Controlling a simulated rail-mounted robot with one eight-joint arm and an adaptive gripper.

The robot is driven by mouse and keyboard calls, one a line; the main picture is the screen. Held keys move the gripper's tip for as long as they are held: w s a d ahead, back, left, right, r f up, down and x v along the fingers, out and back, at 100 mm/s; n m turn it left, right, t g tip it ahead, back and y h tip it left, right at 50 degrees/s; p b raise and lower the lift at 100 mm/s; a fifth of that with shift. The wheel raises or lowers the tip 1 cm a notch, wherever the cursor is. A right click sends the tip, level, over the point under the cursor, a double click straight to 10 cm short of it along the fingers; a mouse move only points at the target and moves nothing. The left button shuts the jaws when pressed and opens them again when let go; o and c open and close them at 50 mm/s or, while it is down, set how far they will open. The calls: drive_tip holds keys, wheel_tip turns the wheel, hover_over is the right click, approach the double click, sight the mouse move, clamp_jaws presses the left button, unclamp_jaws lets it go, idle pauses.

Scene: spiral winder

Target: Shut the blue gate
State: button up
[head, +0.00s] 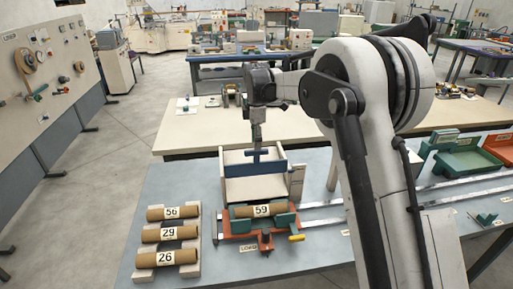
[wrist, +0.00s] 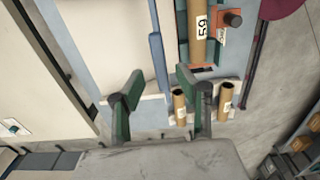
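The blue gate (head: 258,154) shows in the head view as a dark blue bar with an upright part, at the cream box (head: 252,190) behind the orange cradle. In the wrist view a long blue bar (wrist: 155,60) lies ahead of my fingers, left of the cardboard tube. My gripper (head: 257,138) hangs pointing down just above the gate in the head view; contact cannot be told. In the wrist view my gripper (wrist: 160,88) is open, its two green fingers apart with nothing held between them.
A tube marked 59 (head: 262,210) lies in an orange and green cradle (head: 240,225) in front of the box. Tubes marked 56 (head: 174,212), 29 (head: 165,234) and 26 (head: 166,258) lie on a rack at the left. Metal rails (head: 325,202) run right. Green trays (head: 468,160) stand far right.

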sight(256, 163)
drive_tip(key=shift+f, duration=1.8)
drive_tip(key=shift+c, duration=0.3)
clamp_jaws()
